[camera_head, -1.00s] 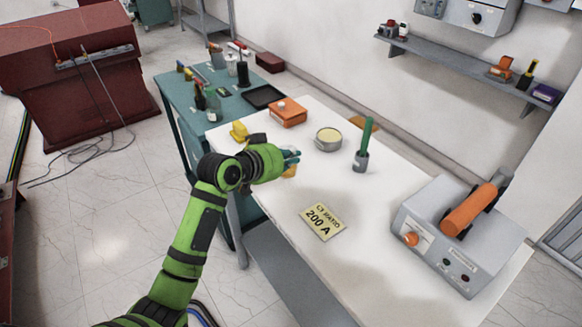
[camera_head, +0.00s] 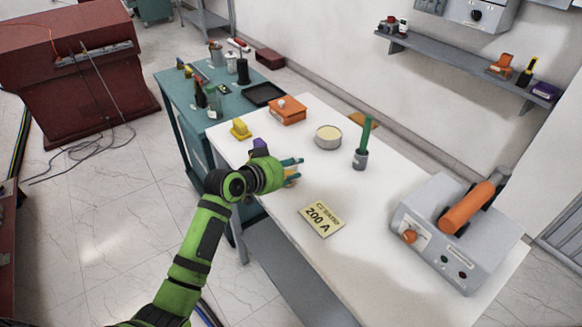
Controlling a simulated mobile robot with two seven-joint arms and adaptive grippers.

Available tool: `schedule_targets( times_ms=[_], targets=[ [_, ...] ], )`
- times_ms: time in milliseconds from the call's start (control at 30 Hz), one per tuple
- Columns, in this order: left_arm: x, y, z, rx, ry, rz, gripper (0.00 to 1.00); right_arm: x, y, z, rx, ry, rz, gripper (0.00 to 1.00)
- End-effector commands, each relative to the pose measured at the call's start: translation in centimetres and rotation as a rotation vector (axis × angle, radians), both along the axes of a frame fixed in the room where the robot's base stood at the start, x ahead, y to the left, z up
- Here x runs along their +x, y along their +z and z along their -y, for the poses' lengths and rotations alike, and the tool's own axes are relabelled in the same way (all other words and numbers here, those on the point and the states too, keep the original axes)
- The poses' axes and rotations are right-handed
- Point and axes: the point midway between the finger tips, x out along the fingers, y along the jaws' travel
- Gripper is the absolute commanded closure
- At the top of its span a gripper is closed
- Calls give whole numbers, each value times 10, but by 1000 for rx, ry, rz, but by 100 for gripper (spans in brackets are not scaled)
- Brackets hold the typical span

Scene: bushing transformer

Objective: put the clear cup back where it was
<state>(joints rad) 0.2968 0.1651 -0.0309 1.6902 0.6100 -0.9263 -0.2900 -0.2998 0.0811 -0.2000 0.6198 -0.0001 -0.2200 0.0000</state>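My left gripper (camera_head: 291,170) is over the near left part of the white table (camera_head: 372,238), with its teal fingertips pointing right. A small pale, yellowish thing shows at the lower fingertip, partly hidden by the gripper. I cannot tell whether it is the clear cup, or whether the fingers are closed on it. No clear cup can be made out elsewhere with certainty. My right gripper is not in view.
A round tin (camera_head: 328,137), an orange box (camera_head: 287,110), a yellow block (camera_head: 240,129), a grey holder with a green rod (camera_head: 361,158) and a "200 A" card (camera_head: 321,219) are on the table. A grey device (camera_head: 455,235) stands at right.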

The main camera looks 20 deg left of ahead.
Motion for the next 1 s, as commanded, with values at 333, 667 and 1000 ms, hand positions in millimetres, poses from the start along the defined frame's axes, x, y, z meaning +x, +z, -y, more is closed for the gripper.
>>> schedule_targets(
  times_ms=[333,667,1000],
  targets=[
    [-11,6,-6,1,1,-1,68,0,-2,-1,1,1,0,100],
    [-64,33,-31,5,1,2,68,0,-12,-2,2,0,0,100],
    [-97,52,-45,1,1,-1,68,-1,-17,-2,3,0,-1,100]
  ],
)
